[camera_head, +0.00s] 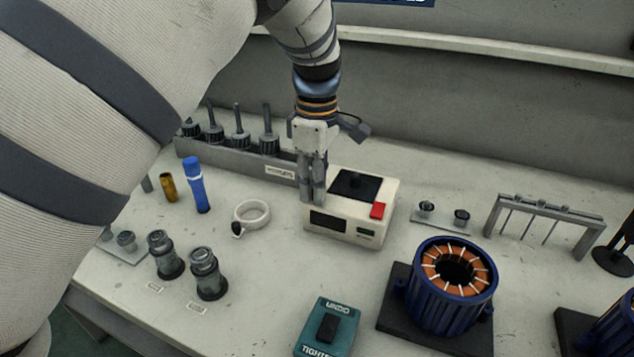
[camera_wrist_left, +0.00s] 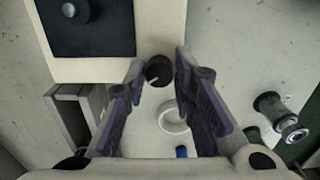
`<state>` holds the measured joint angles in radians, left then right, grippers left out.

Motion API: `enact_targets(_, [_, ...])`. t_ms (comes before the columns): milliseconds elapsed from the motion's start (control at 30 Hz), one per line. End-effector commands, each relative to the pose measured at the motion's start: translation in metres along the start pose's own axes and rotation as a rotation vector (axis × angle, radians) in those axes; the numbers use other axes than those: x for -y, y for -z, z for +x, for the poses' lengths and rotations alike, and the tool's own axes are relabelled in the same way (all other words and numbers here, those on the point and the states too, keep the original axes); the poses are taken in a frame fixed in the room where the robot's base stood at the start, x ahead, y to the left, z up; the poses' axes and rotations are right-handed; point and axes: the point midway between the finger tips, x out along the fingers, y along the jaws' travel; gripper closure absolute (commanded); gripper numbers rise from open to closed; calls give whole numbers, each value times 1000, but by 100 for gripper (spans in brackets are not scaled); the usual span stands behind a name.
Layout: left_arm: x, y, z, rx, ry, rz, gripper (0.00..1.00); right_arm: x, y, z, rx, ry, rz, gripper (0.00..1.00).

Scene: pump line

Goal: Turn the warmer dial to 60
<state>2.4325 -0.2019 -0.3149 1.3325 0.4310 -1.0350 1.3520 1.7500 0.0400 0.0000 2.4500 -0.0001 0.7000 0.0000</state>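The warmer (camera_head: 345,228) is a cream box with a black top plate and a red switch; its corner fills the upper left of the left wrist view (camera_wrist_left: 160,40). Its dial (camera_wrist_left: 158,72) is a small dark knob with a pale pointer line at the box's edge. In the head view the dial is hidden or cannot be made out. My left gripper (camera_head: 313,196) points down at the warmer's left end. In the left wrist view its fingers (camera_wrist_left: 160,64) are apart, one on each side of the dial, with slim gaps showing. My right gripper is not in view.
A grey rack (camera_head: 225,155) with several black-handled tools stands behind and left of the gripper. A blue stator (camera_head: 452,290) and a teal box (camera_head: 327,328) are in front.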

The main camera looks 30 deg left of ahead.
Motion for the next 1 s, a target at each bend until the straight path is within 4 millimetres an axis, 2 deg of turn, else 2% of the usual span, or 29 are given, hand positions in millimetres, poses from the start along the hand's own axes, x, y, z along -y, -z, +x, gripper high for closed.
enact_targets(367, [-1, 0, -4, 0, -3, 1, 59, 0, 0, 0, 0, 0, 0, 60])
enact_targets(467, [-2, 0, -21, 0, -6, 1, 59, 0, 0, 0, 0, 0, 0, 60])
enact_targets(733, [-1, 1, -93, 0, -5, 0, 59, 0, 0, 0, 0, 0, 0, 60])
enact_targets(833, [-1, 0, -109, 1, -3, 1, 59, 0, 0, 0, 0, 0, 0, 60])
enact_targets(1000, [0, 0, -120, 0, -1, 0, 59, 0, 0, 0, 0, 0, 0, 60])
